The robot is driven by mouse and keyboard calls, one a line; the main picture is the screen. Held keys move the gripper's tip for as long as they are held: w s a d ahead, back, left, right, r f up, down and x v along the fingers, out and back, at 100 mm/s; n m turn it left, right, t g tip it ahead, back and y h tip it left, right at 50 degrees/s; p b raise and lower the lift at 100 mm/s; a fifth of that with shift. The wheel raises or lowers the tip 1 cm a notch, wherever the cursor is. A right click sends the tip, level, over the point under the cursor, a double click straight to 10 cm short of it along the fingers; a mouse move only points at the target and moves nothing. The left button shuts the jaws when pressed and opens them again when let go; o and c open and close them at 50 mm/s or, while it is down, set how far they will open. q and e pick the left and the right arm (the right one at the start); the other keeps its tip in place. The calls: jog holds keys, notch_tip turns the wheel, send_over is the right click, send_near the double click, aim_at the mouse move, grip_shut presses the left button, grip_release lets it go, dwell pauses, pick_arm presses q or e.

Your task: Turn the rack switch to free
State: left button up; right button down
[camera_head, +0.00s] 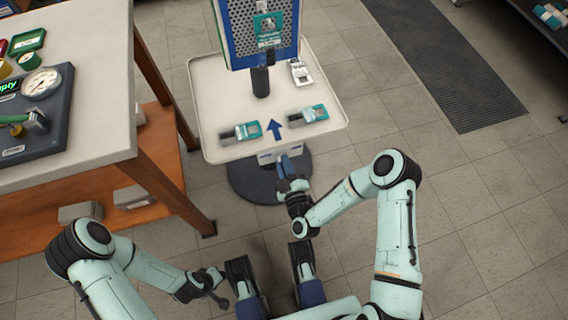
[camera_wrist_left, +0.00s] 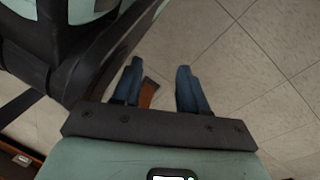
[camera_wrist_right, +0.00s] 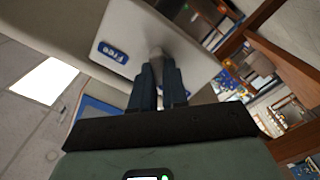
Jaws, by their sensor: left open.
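The rack is a white tray stand (camera_head: 225,95) with a blue arrow on its top and a round dark base. In the right wrist view, a grey switch (camera_wrist_right: 156,52) sticks out from a pale plate beside a blue label (camera_wrist_right: 113,52) reading "Free". My right gripper (camera_head: 284,164) is at the stand's front edge. Its blue fingers also show in the right wrist view (camera_wrist_right: 160,75), close together on either side of the switch, partly hiding it. My left gripper (camera_wrist_left: 160,82) is open and empty above the floor, away from the stand.
A white-topped workbench (camera_head: 95,120) with an orange lower shelf stands on the left, holding a gauge panel (camera_head: 40,125). Two teal-and-grey devices (camera_head: 240,132) (camera_head: 308,115) lie on the tray.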

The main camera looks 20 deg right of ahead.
pick_arm(q)
jog(key=shift+w+r, duration=0.1)
jog(key=w+d+r+t+p, duration=0.1)
jog(key=w+r+p, duration=0.3)
jog(key=r, duration=0.2)
jog(key=shift+w+d+r+m+t, duration=0.2)
jog(key=shift+d+r+m+t, duration=0.1)
jog(key=shift+d+t, duration=0.1)
pick_arm(e)
jog(key=shift+d+m, duration=0.15)
jog(key=shift+m, duration=4.35)
jog(key=shift+d+m, duration=0.15)
jog(key=shift+m, duration=4.35)
jog(key=c, duration=1.1)
grip_release()
jog(key=shift+c, duration=0.2)
jog(key=shift+s, duration=0.1)
